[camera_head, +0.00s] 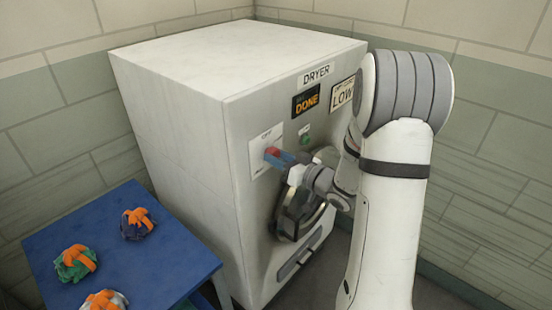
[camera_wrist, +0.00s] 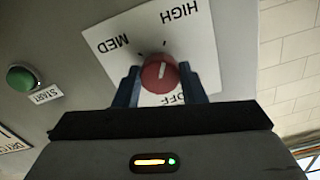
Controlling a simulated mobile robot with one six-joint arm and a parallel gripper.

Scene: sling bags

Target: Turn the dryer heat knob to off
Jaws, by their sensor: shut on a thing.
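The dryer (camera_head: 190,120) is a large white box with a front panel. Its red round heat knob (camera_head: 271,152) sits on a white label plate at the left of the panel. In the wrist view the knob (camera_wrist: 160,77) shows a short white line on its upper face, roughly toward the tick below HIGH. MED is to the left and OFF is partly hidden below. My gripper (camera_head: 280,156) reaches the knob from the right. Its blue fingers (camera_wrist: 160,86) are shut on the knob, one on either side.
A green START button (camera_wrist: 21,78) is beside the knob plate. A DONE display (camera_head: 306,100) and LOW sign (camera_head: 342,94) are above. The round dryer door (camera_head: 298,215) is below my wrist. A blue table (camera_head: 175,255) with several strapped bundles stands at left.

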